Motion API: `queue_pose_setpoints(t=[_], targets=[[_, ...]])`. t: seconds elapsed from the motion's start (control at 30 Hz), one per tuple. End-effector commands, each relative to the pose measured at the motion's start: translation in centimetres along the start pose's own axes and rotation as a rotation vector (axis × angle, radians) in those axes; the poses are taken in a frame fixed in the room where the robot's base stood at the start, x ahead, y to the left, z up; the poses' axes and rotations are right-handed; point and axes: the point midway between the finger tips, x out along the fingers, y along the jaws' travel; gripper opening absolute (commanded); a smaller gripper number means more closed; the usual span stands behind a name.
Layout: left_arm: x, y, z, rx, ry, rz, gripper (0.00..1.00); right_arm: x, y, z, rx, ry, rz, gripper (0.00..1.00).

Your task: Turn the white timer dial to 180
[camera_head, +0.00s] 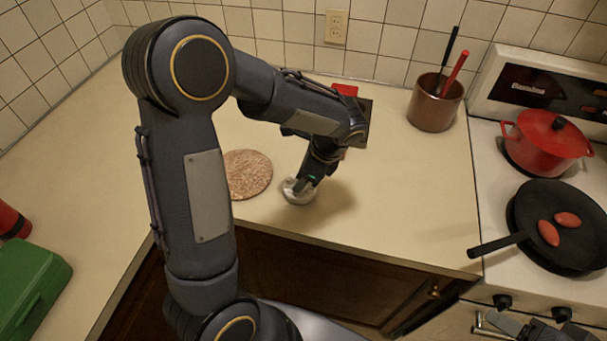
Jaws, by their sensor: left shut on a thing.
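The white timer dial (291,196) is a small round white thing on the counter near its front edge, right of the round trivet. My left gripper (298,188) reaches down onto it from above and is shut on it. The fingers and wrist hide much of the dial, and I cannot read any marks on it. My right gripper (520,328) shows only in part at the bottom right edge, in front of the stove; its fingers are not clear.
A round cork-like trivet (248,174) lies left of the dial. A brown utensil pot (434,104) stands at the back. The stove at right holds a red pot (547,142) and a black pan (530,205). A green box (32,283) is at left. Counter right of the dial is clear.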

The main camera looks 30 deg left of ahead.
Motion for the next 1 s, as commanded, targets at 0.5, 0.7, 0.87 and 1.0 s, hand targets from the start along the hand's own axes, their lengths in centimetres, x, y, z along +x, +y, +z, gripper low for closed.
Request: queue_pose_setpoints(t=[0.5,0.7,0.87,1.0], targets=[[-0.3,0.0,0.0,-0.001,0.0,0.0,0.6,0.0,0.0,0.0,0.0,0.0,0.0,0.58],[-3.1,-0.1,-0.1,-0.002,0.003,-0.004,0.6,0.2,0.1,0.1,0.0,0.0,0.0,0.58],[-5.8,0.0,-0.1,-0.001,0.002,-0.003,0.6,0.4,0.2,0.2,0.0,0.0,0.0,0.58],[-7.3,-0.1,0.0,-0.002,0.001,-0.002,0.6,0.4,0.2,0.2,0.0,0.0,0.0,0.58]])
